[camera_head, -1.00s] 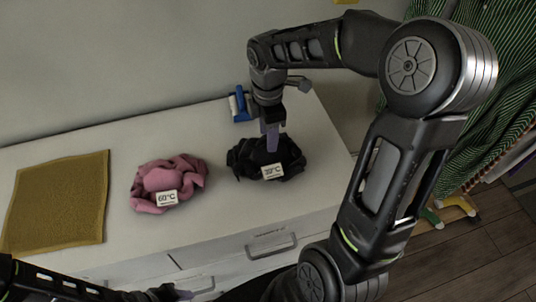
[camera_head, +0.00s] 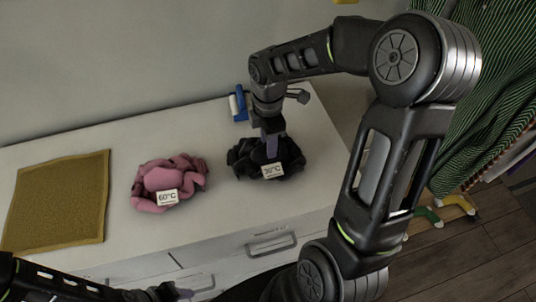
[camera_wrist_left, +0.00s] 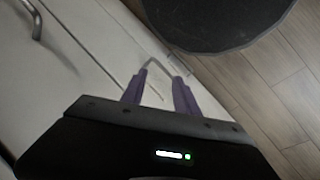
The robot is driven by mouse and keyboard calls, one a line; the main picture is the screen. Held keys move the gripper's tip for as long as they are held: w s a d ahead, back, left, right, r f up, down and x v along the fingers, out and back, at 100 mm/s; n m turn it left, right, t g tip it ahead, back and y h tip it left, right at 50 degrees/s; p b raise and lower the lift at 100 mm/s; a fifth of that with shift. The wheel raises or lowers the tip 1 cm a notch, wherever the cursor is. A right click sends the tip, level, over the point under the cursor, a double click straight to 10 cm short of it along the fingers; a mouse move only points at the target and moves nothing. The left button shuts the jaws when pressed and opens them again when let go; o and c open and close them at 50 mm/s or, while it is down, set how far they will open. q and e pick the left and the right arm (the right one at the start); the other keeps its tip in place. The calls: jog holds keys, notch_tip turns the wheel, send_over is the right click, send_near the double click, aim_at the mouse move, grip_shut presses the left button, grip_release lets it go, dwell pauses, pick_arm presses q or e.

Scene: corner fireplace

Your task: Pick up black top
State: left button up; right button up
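The black top (camera_head: 290,160) lies crumpled on the white cabinet top, with a white label reading 30°C at its front. My right gripper (camera_head: 271,152) points down into the middle of the black top. Its fingertips are at or in the cloth, and I cannot tell whether they are open or shut. My left gripper (camera_head: 176,293) is low at the bottom of the head view, in front of the cabinet. In the left wrist view its two purple fingers (camera_wrist_left: 158,93) are apart with nothing between them.
A crumpled pink garment (camera_head: 165,178) with a 60°C label lies left of the black top. A mustard cloth (camera_head: 58,200) lies flat at the far left. A blue and white object (camera_head: 238,104) stands by the wall. The cabinet's drawer handle (camera_head: 272,246) sticks out in front.

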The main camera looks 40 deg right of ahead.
grip_shut()
dwell(1.1)
